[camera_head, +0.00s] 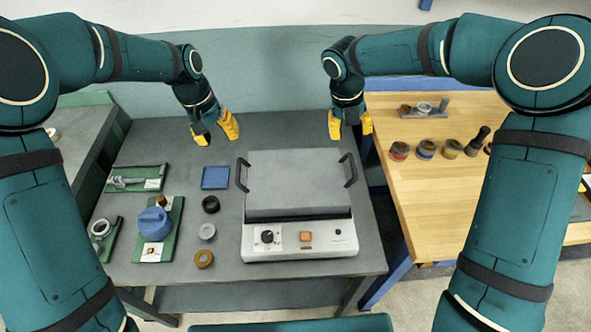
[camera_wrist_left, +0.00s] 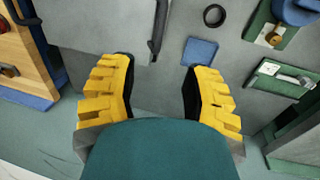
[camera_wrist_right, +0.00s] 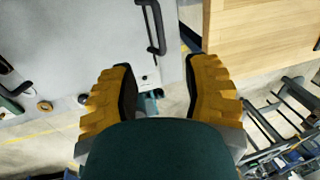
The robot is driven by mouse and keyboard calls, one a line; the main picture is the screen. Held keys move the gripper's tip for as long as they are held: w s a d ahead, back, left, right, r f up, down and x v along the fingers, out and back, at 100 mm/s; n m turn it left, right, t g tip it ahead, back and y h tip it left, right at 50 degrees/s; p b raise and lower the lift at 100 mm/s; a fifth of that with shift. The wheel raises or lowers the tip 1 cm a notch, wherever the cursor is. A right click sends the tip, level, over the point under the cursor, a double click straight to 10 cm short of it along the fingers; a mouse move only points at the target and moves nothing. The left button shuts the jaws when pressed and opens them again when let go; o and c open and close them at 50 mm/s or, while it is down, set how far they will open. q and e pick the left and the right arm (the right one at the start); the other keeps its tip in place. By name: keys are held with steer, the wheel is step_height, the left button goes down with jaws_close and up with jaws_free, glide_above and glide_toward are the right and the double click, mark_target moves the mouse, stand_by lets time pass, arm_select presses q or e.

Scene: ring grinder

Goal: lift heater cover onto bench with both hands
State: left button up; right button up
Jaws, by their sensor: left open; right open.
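The heater cover (camera_head: 300,178) is a grey slab with a black handle on each side. It sits on the white heater base (camera_head: 298,241) with a dial and an orange switch, on the grey bench (camera_head: 285,129). My left gripper (camera_head: 214,134) is open and empty, above the bench behind and left of the left handle (camera_head: 241,173). That handle also shows in the left wrist view (camera_wrist_left: 159,28), ahead of the fingers. My right gripper (camera_head: 350,129) is open and empty, above and behind the right handle (camera_head: 348,170), which also shows in the right wrist view (camera_wrist_right: 153,27).
Left of the heater lie a blue square pad (camera_head: 215,177), a black ring (camera_head: 210,204), a grey ring (camera_head: 207,231) and a brass ring (camera_head: 203,258). A blue device (camera_head: 154,224) stands on a green plate. A wooden table (camera_head: 440,175) with several rings is at right.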

mark_target(237, 169)
arm_select(q)
steer(key=shift+w+f, duration=0.1)
steer(key=shift+f, duration=0.05)
arm_select(e)
steer(key=shift+f, duration=0.2)
arm_select(q)
steer(key=d+f, duration=0.1)
steer(key=f, duration=0.8)
steer(key=d+f, duration=0.1)
steer(key=f, duration=0.3)
steer(key=shift+d+f, duration=0.25)
steer(key=shift+d, duration=0.05)
arm_select(e)
steer(key=x, duration=1.3)
steer(key=shift+f, duration=0.35)
arm_select(q)
steer(key=shift+c, duration=0.4)
arm_select(e)
steer(key=shift+c, duration=0.4)
arm_select(q)
jaws_close()
arm_select(e)
jaws_close()
